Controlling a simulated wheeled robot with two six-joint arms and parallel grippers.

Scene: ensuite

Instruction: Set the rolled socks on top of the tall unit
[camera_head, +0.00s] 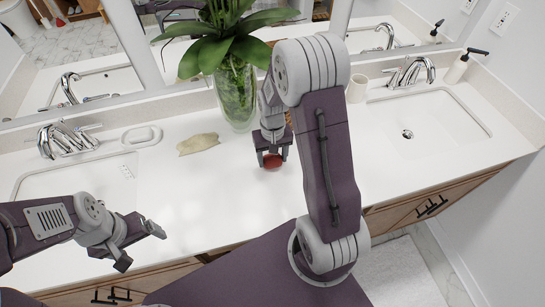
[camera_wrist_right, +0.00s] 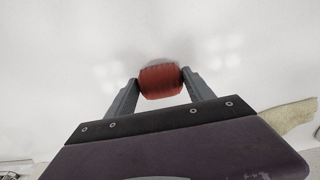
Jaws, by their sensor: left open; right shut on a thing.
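The rolled socks look like a small red roll (camera_head: 272,160) in the head view, low over or on the white countertop in front of the plant vase. My right gripper (camera_head: 271,158) points down and is shut on them. In the right wrist view the red roll (camera_wrist_right: 160,81) sits between the two fingertips of my right gripper (camera_wrist_right: 160,85). I cannot tell whether the roll touches the counter. My left gripper (camera_head: 142,243) is open and empty at the counter's front left, near the left sink. I cannot make out the tall unit in these views.
A glass vase (camera_head: 236,95) with a plant stands behind my right gripper. A beige cloth-like piece (camera_head: 198,144) lies left of it. Sinks lie left and right (camera_head: 430,115), with a cup (camera_head: 357,88) and soap dispenser (camera_head: 459,68). The middle front counter (camera_head: 215,205) is clear.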

